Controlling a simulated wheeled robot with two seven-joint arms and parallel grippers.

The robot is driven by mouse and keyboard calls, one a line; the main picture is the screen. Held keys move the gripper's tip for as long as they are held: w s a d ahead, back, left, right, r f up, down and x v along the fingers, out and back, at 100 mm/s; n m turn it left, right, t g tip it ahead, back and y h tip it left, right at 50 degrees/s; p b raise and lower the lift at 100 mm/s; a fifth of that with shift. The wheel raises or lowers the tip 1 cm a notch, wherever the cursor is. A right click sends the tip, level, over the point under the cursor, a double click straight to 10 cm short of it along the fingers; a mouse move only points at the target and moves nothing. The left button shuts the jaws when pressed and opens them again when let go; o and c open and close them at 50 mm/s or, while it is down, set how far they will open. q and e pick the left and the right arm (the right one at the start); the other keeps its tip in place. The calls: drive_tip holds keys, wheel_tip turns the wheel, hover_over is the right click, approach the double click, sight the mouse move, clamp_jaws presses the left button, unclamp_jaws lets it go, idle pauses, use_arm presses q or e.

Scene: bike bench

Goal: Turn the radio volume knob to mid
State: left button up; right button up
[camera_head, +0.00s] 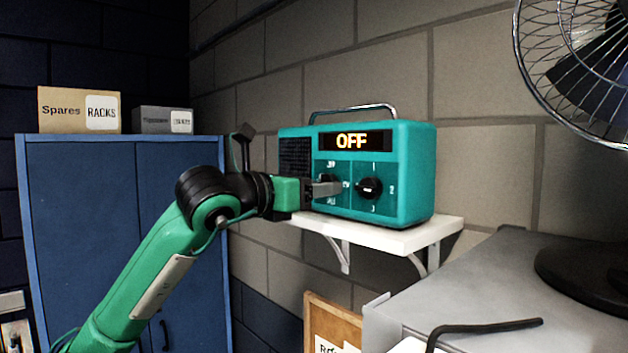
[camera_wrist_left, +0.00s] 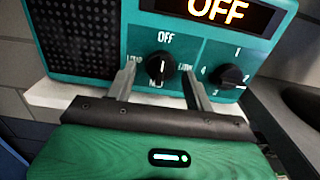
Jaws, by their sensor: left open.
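The teal radio (camera_head: 408,150) stands on a white wall shelf, and its display (camera_head: 352,141) reads OFF. In the left wrist view its left knob (camera_wrist_left: 160,66) is black with a white mark and has OFF printed above it; smaller labels around it are partly hidden or hard to read. A second black knob (camera_wrist_left: 230,76) with numbers around it is to the right; it also shows in the head view (camera_head: 369,188). My left gripper (camera_wrist_left: 160,80) is open, its fingers on either side of the left knob; contact cannot be told. My right gripper is not in view.
The white shelf (camera_head: 400,238) carries the radio against a block wall. A blue cabinet (camera_head: 120,230) with two boxes on top is at left. A grey surface (camera_head: 500,270) with a fan (camera_head: 585,75) and a black hex key (camera_head: 485,327) is at right.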

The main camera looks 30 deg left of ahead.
use_arm(q)
drive_tip(key=c, duration=1)
drive_tip(key=shift+o, duration=0.2)
